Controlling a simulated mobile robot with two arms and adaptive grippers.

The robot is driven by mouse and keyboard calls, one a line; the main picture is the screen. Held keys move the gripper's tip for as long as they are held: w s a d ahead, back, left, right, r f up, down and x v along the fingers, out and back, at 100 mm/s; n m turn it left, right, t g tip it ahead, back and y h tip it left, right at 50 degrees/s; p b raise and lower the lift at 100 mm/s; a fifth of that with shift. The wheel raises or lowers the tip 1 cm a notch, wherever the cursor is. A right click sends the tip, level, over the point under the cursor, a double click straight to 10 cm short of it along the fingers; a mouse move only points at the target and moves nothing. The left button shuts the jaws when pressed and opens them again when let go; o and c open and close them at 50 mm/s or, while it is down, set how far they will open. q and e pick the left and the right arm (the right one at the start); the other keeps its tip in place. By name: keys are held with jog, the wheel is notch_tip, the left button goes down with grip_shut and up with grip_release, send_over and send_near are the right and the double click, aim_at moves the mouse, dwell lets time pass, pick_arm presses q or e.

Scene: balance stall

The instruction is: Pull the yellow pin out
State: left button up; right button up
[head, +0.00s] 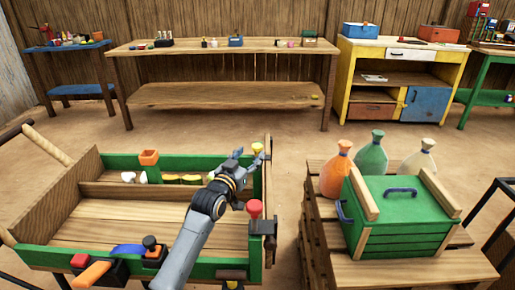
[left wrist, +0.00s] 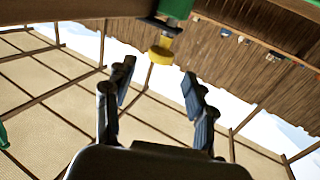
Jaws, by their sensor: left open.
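The yellow pin (head: 257,148) has a round yellow head and sits at the far right corner of the wooden cart (head: 120,213), by the green back panel. In the left wrist view the yellow pin (left wrist: 160,52) shows just ahead of the fingertips, between their lines, below a green part. My left gripper (head: 251,157) is open and empty, close to the pin's near side; I cannot tell if it touches. My right gripper is not in view.
Right of the cart, a crate stand holds a green box (head: 402,215) and several tied bags. A long wooden table (head: 222,46) stands behind, with bare floor between.

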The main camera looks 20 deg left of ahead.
aim_at(255, 148)
pick_arm(q)
jog(key=shift+w+d+b, duration=0.2)
jog(key=shift+w+b, duration=0.1)
jog(key=shift+w, duration=1.3)
jog(key=shift+w+d+b, duration=0.15)
jog(key=shift+w+b, duration=0.1)
jog(key=shift+w, duration=1.3)
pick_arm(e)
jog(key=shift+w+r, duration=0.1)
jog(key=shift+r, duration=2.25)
pick_arm(q)
jog(key=shift+c, duration=0.4)
grip_shut()
